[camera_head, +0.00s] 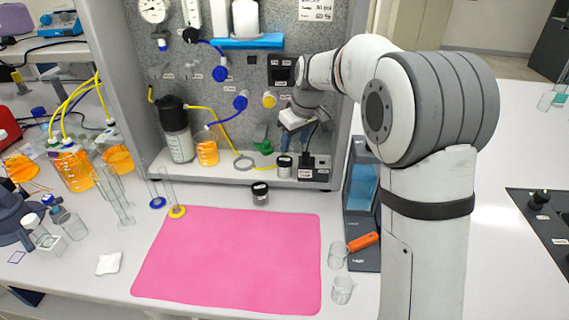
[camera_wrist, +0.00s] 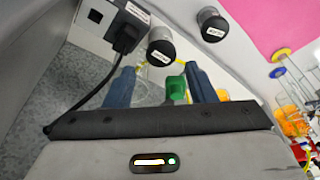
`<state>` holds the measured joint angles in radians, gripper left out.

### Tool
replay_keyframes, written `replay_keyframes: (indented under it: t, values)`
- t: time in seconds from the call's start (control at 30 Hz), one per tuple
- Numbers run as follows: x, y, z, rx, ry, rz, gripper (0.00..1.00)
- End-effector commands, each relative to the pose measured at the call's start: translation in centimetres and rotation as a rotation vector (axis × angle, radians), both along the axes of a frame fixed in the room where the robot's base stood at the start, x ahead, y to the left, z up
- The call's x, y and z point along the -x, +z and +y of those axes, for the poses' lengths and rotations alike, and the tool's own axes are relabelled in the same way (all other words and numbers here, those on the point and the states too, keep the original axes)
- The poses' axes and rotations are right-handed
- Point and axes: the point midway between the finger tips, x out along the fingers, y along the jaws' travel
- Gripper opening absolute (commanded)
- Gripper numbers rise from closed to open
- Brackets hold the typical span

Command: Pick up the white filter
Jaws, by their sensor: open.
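No thing is clearly marked as the white filter. Two white cylinders stand on a blue shelf (camera_head: 250,42) at the top of the rig panel; the larger white cylinder (camera_head: 245,18) is cut off by the frame's top edge. A small flat white piece (camera_head: 109,263) lies on the bench left of the pink mat; I cannot tell whether it is a filter. My gripper (camera_head: 291,121) is in front of the panel's lower right, below the blue shelf and far from the white piece. In the wrist view its blue fingers (camera_wrist: 160,76) are apart, with a green valve (camera_wrist: 176,88) visible between them.
A black-lidded jar (camera_head: 284,166) and a black plug box (camera_head: 308,172) are near my gripper on the rig ledge. Another jar (camera_head: 260,193) stands behind the pink mat (camera_head: 230,262), which is clear. Glass cylinders (camera_head: 118,205) stand left; beakers (camera_head: 342,290) stand right.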

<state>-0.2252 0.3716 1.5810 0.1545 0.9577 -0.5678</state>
Motion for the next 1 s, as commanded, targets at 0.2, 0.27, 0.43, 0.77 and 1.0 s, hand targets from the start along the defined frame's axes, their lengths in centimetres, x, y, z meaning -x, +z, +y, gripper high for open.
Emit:
replay_keyframes:
  t: [0.2, 0.27, 0.43, 0.77, 1.0]
  values:
    - [-1.4, -1.6, 1.3, -0.002, 0.033, -0.001, 0.50]
    - [-1.5, -2.3, 1.4, -0.002, 0.034, 0.000, 0.50]
    - [-1.9, -4.0, 1.8, -0.001, 0.034, 0.001, 0.50]
    - [-2.9, -7.9, 2.7, -0.002, 0.033, -0.001, 0.50]
    - [-2.9, -8.1, 2.7, -0.001, 0.033, -0.003, 0.50]
